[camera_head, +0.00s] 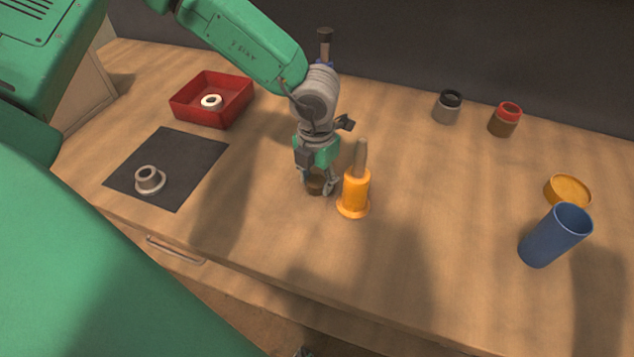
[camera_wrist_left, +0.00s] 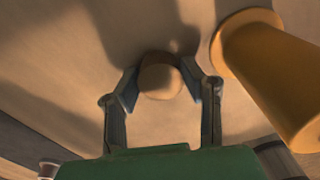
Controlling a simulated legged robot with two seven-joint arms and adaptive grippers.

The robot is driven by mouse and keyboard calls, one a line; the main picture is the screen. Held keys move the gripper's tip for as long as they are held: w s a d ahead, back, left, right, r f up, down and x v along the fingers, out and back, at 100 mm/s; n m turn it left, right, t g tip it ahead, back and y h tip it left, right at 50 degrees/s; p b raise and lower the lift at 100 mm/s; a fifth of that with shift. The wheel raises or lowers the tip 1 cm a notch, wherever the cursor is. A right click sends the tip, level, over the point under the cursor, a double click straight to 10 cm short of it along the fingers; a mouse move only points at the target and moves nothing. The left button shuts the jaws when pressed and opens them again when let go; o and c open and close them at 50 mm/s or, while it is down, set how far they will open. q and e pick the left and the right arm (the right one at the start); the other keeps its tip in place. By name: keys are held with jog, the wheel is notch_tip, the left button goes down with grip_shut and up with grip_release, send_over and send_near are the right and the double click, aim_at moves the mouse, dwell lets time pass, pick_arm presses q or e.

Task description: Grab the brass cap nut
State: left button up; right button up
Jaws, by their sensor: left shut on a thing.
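The brass cap nut (camera_head: 316,184) is a small brown round piece low over the table, between the fingers of my left gripper (camera_head: 318,187). In the left wrist view the nut (camera_wrist_left: 160,80) shows as a tan rounded block. The two fingertips of my left gripper (camera_wrist_left: 160,88) press on its two sides, so it is shut on the nut. I cannot tell whether the nut still touches the table. The fingers hide part of it in the head view. My right gripper is not in view.
An orange holder (camera_head: 355,192) with a handle stands close right of my left gripper. A blue cup (camera_head: 541,245), yellow lid (camera_head: 568,189) and two jars (camera_head: 447,107) are right.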

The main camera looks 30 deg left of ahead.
aim_at(317, 181)
pick_arm(q)
jog(key=shift+s+a+f, duration=0.1)
jog(key=shift+a+f, duration=0.05)
jog(key=shift+a, duration=0.05)
jog(key=shift+r, duration=0.3)
jog(key=r, duration=0.3)
jog(key=r+p, duration=0.1)
jog(key=r, duration=0.5)
jog(key=shift+d+p, duration=0.3)
jog(key=shift+a+r, duration=0.15)
jog(key=shift+r, duration=0.05)
